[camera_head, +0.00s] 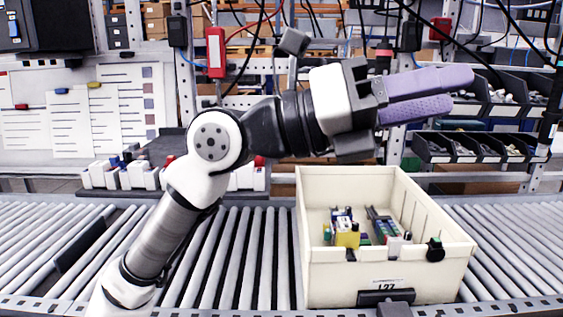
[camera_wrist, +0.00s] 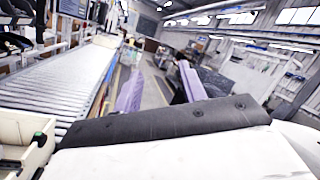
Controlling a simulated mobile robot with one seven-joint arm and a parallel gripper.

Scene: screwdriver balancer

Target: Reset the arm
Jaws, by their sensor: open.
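My gripper (camera_head: 452,93) is raised above the cream bin, with its two purple fingers pointing to the right. The fingers are apart with nothing between them. In the wrist view the purple fingers (camera_wrist: 160,88) stand apart, and the walkway shows between them. My white and grey arm rises from the bottom left of the head view and bends to the right. The cream bin (camera_head: 330,279) stands on the roller conveyor below the gripper, apart from it. Inside the bin lie a yellow and blue item (camera_head: 346,235) and a green and grey item (camera_head: 384,226).
The roller conveyor (camera_head: 235,262) runs across the front, with free rollers on both sides of the bin. Behind stand a rack with dark part trays (camera_head: 470,148), hanging cables and a red box (camera_head: 215,52). The wrist view shows an open walkway (camera_wrist: 152,82) beside the conveyor.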

